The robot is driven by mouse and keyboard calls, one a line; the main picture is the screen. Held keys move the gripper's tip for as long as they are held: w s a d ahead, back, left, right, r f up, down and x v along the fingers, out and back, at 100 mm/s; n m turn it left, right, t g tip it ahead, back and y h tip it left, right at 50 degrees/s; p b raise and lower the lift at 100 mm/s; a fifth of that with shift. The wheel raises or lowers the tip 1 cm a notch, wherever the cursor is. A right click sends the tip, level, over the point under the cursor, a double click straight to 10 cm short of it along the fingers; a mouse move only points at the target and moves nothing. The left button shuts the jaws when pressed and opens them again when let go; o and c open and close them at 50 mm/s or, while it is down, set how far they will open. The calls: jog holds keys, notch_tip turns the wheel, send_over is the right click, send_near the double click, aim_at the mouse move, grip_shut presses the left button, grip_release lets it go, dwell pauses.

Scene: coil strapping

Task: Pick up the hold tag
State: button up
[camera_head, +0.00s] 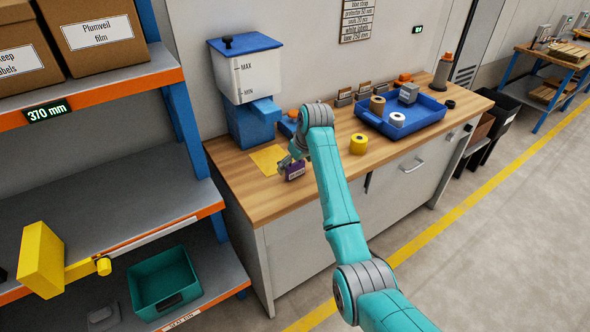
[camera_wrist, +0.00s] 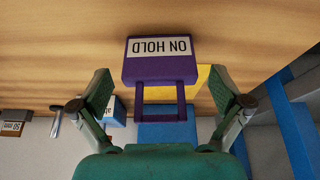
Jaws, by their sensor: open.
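The hold tag is a purple block with a white "ON HOLD" label and a purple loop handle. In the head view the tag (camera_head: 296,171) is at the front edge of the wooden worktop, by the yellow mat. In the wrist view the tag (camera_wrist: 160,68) appears with its label upside down and its handle toward my gripper. My gripper (camera_wrist: 161,84) is open, with one finger on each side of the tag's handle and a gap on both sides. In the head view my gripper (camera_head: 289,160) is right at the tag, and the arm hides part of this area.
A blue-and-white dispenser (camera_head: 252,125) stands behind the yellow mat (camera_head: 267,157). A yellow roll (camera_head: 359,144) is to the right, and a blue tray (camera_head: 428,121) with rolls and a grey block is beyond it. The shelf rack (camera_head: 205,191) stands to the left.

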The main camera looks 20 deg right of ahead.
jog(key=shift+x, duration=1.2)
jog(key=c, duration=1.2)
jog(key=shift+r, duration=0.1)
